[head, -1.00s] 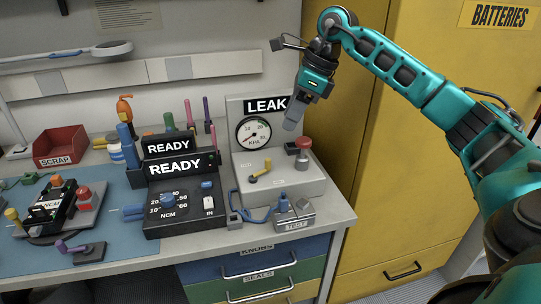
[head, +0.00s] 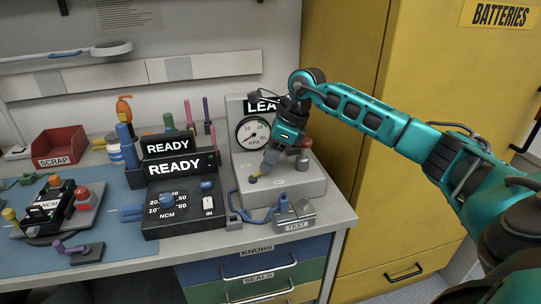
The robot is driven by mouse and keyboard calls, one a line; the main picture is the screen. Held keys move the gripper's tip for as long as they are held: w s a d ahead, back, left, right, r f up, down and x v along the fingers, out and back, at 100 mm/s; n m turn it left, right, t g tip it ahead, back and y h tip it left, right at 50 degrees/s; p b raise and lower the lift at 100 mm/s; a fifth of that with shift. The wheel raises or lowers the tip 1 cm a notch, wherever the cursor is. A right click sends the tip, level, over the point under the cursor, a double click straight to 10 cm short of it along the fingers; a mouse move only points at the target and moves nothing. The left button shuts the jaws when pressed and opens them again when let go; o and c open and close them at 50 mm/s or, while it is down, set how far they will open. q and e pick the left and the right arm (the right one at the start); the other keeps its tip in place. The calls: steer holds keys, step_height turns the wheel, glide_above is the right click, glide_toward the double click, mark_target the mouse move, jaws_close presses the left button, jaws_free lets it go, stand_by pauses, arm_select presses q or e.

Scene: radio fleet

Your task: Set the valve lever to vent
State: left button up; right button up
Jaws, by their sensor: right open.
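The valve lever (head: 256,178) is a small yellow lever on the sloped top of the grey leak tester (head: 303,187). Its knob end points to the lower left; its other end is partly hidden by my gripper. My right gripper (head: 268,158) reaches down from the upper right, with its fingertips at or just above the lever. I cannot tell whether they touch it. The jaws are open. The tester's round gauge (head: 252,132) shows beside the gripper, and its display is partly covered, reading "LEA". Any vent marking is hidden or too small to read. My left gripper is not in view.
A red knob (head: 304,143) on the tester is partly behind my gripper. A blue hose and a TEST fixture (head: 295,216) lie in front. The black READY unit (head: 178,199) stands to the left. A yellow cabinet (head: 400,60) stands close on the right.

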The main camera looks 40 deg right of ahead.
steer(key=shift+c, duration=0.2)
jaws_close()
steer(key=shift+s+m+h, duration=0.3)
steer(key=shift+s+m, duration=0.2)
steer(key=shift+m, duration=0.5)
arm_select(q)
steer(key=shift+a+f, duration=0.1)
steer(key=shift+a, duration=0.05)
arm_select(e)
steer(key=shift+s+a+m+t+h, duration=0.15)
steer(key=shift+s+m+t+h, duration=0.1)
steer(key=shift+m, duration=0.45)
steer(key=shift+s+a+m+t+h, duration=0.15)
steer(key=shift+s+m+t+h, duration=0.1)
steer(key=shift+m, duration=0.45)
steer(key=shift+o, duration=0.2)
jaws_free()
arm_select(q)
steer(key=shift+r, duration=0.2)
